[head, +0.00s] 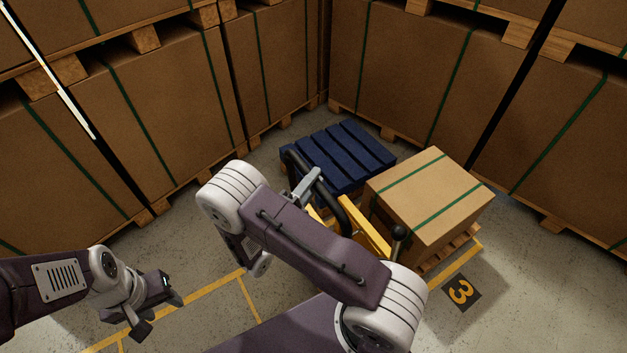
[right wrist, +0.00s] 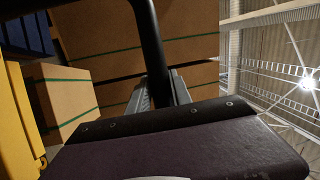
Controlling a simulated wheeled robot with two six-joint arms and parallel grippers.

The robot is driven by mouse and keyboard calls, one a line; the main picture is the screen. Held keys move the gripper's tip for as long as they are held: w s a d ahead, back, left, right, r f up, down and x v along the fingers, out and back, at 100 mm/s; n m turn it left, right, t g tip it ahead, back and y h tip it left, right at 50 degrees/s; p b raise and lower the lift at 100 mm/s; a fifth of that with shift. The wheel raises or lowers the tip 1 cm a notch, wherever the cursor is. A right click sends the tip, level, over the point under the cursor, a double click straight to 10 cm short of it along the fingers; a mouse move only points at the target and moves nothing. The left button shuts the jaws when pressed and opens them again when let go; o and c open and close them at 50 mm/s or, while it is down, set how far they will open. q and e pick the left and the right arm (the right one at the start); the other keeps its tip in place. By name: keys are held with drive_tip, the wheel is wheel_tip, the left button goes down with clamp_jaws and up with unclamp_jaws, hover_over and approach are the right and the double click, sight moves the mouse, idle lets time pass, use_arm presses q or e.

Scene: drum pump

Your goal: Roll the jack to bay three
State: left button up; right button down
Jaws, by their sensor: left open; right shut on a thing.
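The jack (head: 366,232) is yellow and stands in the middle of the head view, partly hidden behind my right arm. Its black loop handle (head: 325,195) rises toward me. My right gripper (head: 307,187) is shut on this handle; the black bar (right wrist: 151,45) also runs down between the grey fingers in the right wrist view. A strapped carton (head: 425,198) on a wooden pallet stands right beside the jack; whether the forks are under it is hidden. The bay-three marker (head: 461,291) is on the floor in front of that carton. My left gripper (head: 158,313) is open and empty at lower left.
A blue pallet (head: 340,155) lies behind the jack. Large strapped cartons (head: 160,105) on pallets wall in the back and both sides. Yellow floor lines (head: 210,288) mark bays. The concrete floor is clear at lower left and lower right.

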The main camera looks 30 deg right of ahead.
drive_tip(key=shift+f, duration=0.1)
drive_tip(key=shift+a+p, duration=0.3)
drive_tip(key=shift+p, duration=0.3)
drive_tip(key=shift+a, duration=0.15)
drive_tip(key=shift+s+a, duration=0.1)
drive_tip(key=shift+a, duration=0.2)
drive_tip(key=c, duration=1.3)
unclamp_jaws()
drive_tip(key=shift+o, duration=0.7)
drive_tip(key=shift+d, duration=0.2)
drive_tip(key=b+v, duration=0.1)
drive_tip(key=v, duration=0.8)
drive_tip(key=shift+a, duration=0.1)
